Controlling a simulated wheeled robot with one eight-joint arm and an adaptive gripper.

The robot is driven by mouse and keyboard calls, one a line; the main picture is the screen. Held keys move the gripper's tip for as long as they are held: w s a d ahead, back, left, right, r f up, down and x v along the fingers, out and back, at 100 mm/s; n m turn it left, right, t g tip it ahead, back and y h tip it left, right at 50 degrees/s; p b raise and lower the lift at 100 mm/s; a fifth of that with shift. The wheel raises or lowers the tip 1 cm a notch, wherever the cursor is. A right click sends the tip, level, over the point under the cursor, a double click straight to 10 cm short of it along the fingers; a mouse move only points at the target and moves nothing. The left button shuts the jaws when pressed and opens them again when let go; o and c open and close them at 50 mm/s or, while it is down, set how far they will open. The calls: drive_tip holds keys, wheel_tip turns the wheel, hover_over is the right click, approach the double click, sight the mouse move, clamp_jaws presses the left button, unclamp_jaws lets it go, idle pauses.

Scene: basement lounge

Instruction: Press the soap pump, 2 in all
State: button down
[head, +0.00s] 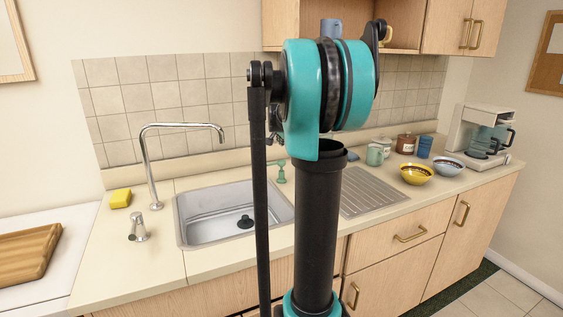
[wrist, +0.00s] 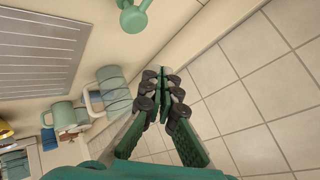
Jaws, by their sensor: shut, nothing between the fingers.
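A green soap pump (head: 281,171) stands on the counter behind the sink, close to the right of my arm's thin dark rod in the head view. In the wrist view, a green pump-like head (wrist: 133,17) with a short spout shows at the top edge. My gripper (wrist: 161,74) is shut and empty in the wrist view, its dark green fingers meeting at the tips. In that view it lies below and right of the green head, apart from it. My arm hides the gripper in the head view.
The sink (head: 208,239) has a chrome tap (head: 149,165) and a small chrome fitting (head: 138,228) on its left. A yellow sponge (head: 120,198) lies nearby. The ribbed drainboard (head: 374,192) is clear. A green mug (head: 374,155), bowls and a coffee maker (head: 482,130) stand at right.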

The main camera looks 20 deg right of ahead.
idle(0.7)
wheel_tip(320, 180, up, 4)
idle(0.4)
drive_tip(key=shift+f, duration=4.45)
drive_tip(key=shift+f, duration=0.2)
drive_tip(key=shift+f, duration=0.25)
